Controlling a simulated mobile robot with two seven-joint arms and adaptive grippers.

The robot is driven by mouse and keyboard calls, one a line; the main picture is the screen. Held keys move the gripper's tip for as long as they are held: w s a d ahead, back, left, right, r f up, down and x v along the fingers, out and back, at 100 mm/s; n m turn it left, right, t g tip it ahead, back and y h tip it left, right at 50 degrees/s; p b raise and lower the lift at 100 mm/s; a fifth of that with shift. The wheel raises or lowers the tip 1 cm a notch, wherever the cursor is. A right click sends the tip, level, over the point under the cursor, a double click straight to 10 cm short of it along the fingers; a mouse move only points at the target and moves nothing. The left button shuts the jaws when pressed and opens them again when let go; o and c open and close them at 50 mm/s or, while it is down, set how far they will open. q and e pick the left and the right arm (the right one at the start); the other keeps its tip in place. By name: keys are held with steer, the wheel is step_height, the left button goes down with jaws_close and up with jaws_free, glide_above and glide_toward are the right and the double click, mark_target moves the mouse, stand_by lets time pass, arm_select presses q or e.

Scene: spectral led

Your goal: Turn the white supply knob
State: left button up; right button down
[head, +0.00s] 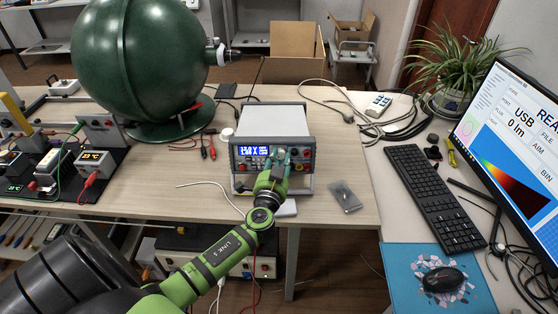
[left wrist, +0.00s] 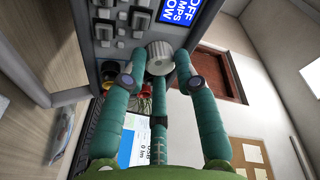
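The white supply knob (left wrist: 159,56) is a pale ribbed cylinder on the front panel of the power supply, seen at the top middle of the left wrist view. The power supply (head: 272,124) is a white-topped box with a lit blue display (head: 253,151) on the table in the head view. My left gripper (left wrist: 160,63) has its green fingers around the knob, one to each side and one below it. The fingers look apart from its sides, but contact is hard to tell. In the head view my left gripper (head: 276,168) hides the knob. My right gripper is not in view.
A large green sphere (head: 139,62) stands on the table to the left of the supply. Red and black leads (head: 207,148) lie between them. A small clear packet (head: 345,196) lies to the right. A keyboard (head: 434,197) and monitor (head: 515,160) are farther right.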

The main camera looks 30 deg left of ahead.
arm_select(q)
steer(key=shift+o, duration=1.4)
steer(key=shift+w+r, duration=0.1)
steer(key=shift+r, duration=0.15)
steer(key=shift+f, duration=0.1)
steer(key=shift+s+d+f, duration=0.15)
steer(key=shift+s+d, duration=0.05)
steer(key=shift+s, duration=0.3)
steer(key=v, duration=1.1)
